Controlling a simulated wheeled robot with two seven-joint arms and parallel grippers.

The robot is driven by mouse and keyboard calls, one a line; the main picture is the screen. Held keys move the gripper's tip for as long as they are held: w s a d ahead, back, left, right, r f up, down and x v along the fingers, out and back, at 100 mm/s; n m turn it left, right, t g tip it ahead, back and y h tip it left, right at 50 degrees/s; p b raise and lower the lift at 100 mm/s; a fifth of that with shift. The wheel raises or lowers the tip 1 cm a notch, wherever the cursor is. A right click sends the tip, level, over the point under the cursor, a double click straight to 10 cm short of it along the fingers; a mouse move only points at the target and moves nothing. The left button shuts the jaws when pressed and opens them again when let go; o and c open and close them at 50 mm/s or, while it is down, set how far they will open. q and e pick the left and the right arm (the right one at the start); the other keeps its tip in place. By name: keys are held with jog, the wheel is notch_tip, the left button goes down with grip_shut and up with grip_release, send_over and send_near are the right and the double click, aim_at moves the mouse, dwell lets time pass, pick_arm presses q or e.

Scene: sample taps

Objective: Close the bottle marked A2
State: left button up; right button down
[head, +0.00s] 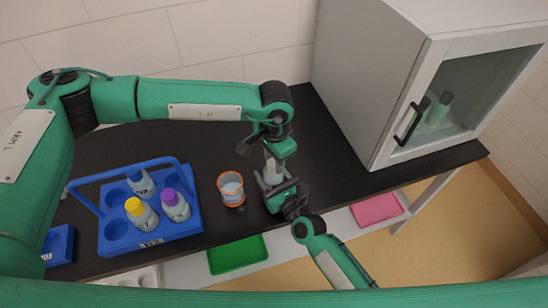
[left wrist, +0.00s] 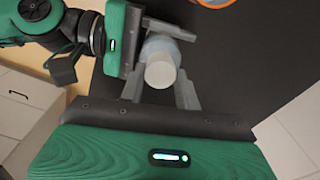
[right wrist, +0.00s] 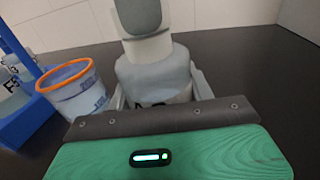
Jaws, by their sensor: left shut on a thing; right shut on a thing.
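A bottle (head: 271,174) with a pale grey body and a whitish cap stands upright between my two grippers, right of the beaker. My right gripper (head: 277,187) is shut on its body from the side; the body fills the middle of the right wrist view (right wrist: 155,76). Dark marking on the body is mostly hidden by the gripper, so I cannot read it. My left gripper (head: 271,158) comes from above and is shut on the cap (left wrist: 161,74), with a finger on either side. I cannot tell how fully the cap is seated.
An orange-rimmed beaker (head: 231,189) stands close left of my grippers. A cabinet (head: 385,60) with a glass door is at the right. Green (head: 238,254) and pink (head: 377,209) trays lie below the black counter.

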pick_arm(q)
jog(key=shift+d+r+m, duration=0.15)
jog(key=shift+m, duration=1.85)
jog(key=o, duration=1)
jog(key=shift+a+r, duration=0.2)
jog(key=shift+r, duration=1.9)
jog(key=shift+c, duration=0.2)
